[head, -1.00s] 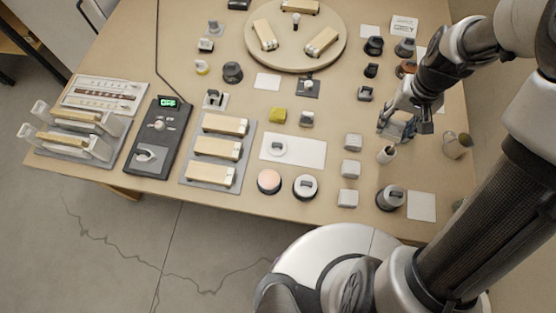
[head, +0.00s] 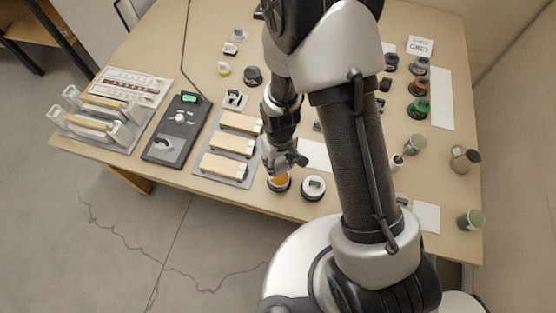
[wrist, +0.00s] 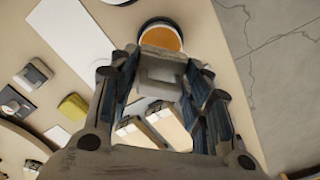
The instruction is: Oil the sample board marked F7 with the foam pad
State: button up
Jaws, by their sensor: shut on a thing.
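My gripper (head: 284,165) is over the front of the bench, just above a round dark tin with an orange top (head: 279,184). The tin also shows past the fingertips in the wrist view (wrist: 162,36). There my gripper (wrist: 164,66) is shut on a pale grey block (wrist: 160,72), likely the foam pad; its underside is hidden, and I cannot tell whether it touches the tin. Three pale boards lie on a grey tray (head: 202,173) just left of my gripper: back (head: 240,122), middle (head: 232,143) and front (head: 224,167). I cannot read F7 on any board.
A dark control box (head: 172,140) and a rack with boards (head: 110,134) are further left. Cups (head: 465,157) stand at the right. My arm hides the bench's middle.

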aim_at(279, 170)
jog(key=shift+f+b, duration=2.1)
jog(key=shift+f, duration=1)
jog(key=shift+f+b, duration=0.55)
jog(key=shift+s+r, duration=0.1)
jog(key=shift+r+p, duration=2.6)
jog(key=shift+r, duration=0.85)
